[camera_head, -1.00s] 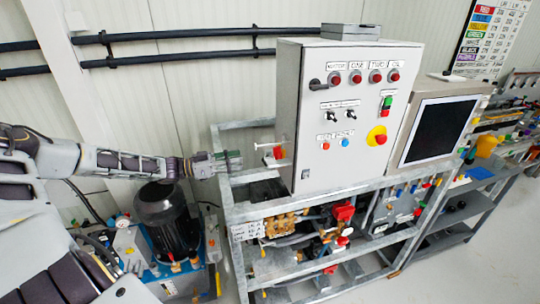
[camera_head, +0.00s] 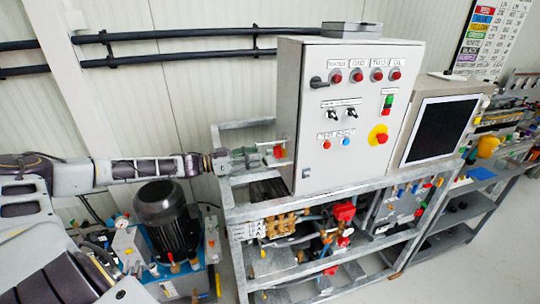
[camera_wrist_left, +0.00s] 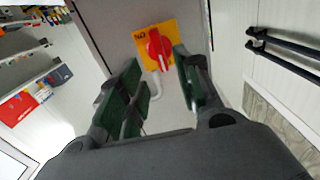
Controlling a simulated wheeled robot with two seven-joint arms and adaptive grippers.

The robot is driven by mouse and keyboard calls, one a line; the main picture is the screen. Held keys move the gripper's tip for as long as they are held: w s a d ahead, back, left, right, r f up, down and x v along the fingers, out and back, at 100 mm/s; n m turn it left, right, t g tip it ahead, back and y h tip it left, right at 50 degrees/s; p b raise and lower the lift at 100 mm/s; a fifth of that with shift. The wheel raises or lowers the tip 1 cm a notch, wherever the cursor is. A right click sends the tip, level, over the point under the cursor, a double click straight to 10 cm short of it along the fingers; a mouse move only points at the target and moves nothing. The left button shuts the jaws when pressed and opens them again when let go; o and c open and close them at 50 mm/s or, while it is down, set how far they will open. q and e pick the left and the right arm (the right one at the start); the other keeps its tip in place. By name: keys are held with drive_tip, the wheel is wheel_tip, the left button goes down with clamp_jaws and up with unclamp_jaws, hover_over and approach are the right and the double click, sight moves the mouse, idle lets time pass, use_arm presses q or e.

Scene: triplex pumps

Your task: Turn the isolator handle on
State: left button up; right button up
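The isolator handle (camera_head: 278,151) is red and sits on the left side of the grey control cabinet (camera_head: 312,165). In the left wrist view the handle (camera_wrist_left: 155,48) is on a yellow plate (camera_wrist_left: 172,30), ahead of the fingers and between them in the picture. My left gripper (camera_head: 262,155) is beside the cabinet's left side, close to the handle. In the left wrist view its green-padded fingers (camera_wrist_left: 160,88) are apart, with nothing held. Whether a fingertip touches the handle cannot be told. My right gripper is not in view.
The cabinet stands on a grey metal frame (camera_head: 240,215) with pumps and pipes below. A dark motor (camera_head: 160,215) stands under my left arm. A monitor (camera_head: 440,130) is right of the cabinet. Dark pipes (camera_head: 180,60) run along the wall behind.

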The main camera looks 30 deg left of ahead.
sight(277, 154)
use_arm(q)
drive_tip(key=x, duration=0.6)
drive_tip(key=shift+w+d+p, duration=0.2)
drive_tip(key=shift+w+p, duration=0.1)
drive_tip(key=shift+p, duration=0.05)
idle(0.6)
clamp_jaws()
idle(0.4)
